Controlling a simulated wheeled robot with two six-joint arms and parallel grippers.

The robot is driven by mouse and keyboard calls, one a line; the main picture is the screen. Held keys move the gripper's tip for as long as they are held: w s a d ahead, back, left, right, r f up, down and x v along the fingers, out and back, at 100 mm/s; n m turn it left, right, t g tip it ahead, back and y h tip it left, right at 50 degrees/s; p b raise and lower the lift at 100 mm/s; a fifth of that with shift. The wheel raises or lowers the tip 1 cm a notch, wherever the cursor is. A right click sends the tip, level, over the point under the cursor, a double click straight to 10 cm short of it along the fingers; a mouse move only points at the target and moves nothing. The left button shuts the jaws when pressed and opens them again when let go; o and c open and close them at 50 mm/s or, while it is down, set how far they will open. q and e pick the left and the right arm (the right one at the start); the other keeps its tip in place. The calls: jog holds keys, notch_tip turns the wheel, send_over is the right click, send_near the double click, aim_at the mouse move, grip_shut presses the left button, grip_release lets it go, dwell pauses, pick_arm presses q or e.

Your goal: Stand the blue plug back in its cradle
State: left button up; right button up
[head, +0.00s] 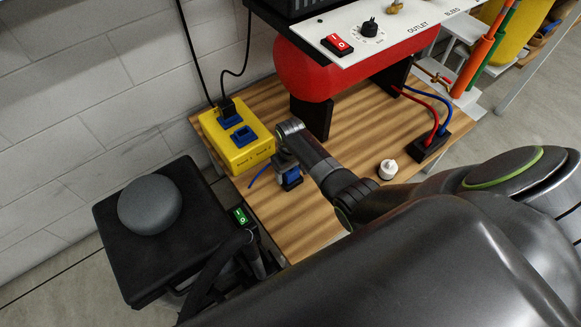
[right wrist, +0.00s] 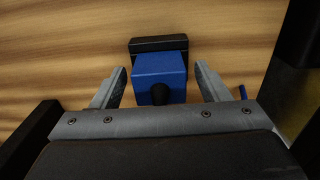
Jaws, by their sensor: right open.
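The blue plug (head: 292,174) is near the left part of the wooden bench, just right of the yellow box. In the right wrist view the blue plug (right wrist: 160,72) lies between my right fingers, with a dark round end facing the camera. A black block (right wrist: 158,43), possibly the cradle, shows right behind it. I cannot tell whether the plug sits in it. My right gripper (head: 284,158) is open around the plug, and in the wrist view the gripper (right wrist: 161,70) shows a gap on both sides of it. My left gripper is not in view.
The yellow box (head: 240,154) with blue sockets stands left of the plug. A red tank (head: 330,70) under a white panel (head: 400,30) is behind. A white knob-like piece (head: 388,169) and a black block with hoses (head: 432,146) are to the right.

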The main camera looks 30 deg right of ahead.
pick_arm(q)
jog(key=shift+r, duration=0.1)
pick_arm(e)
jog(key=shift+r, duration=0.15)
notch_tip(320, 180, up, 5)
jog(key=shift+r+p, duration=0.15)
jog(key=shift+p, duration=1)
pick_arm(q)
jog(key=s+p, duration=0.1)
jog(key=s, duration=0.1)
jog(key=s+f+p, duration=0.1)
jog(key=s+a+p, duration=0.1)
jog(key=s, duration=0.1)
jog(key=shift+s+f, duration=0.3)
pick_arm(e)
notch_tip(320, 180, up, 12)
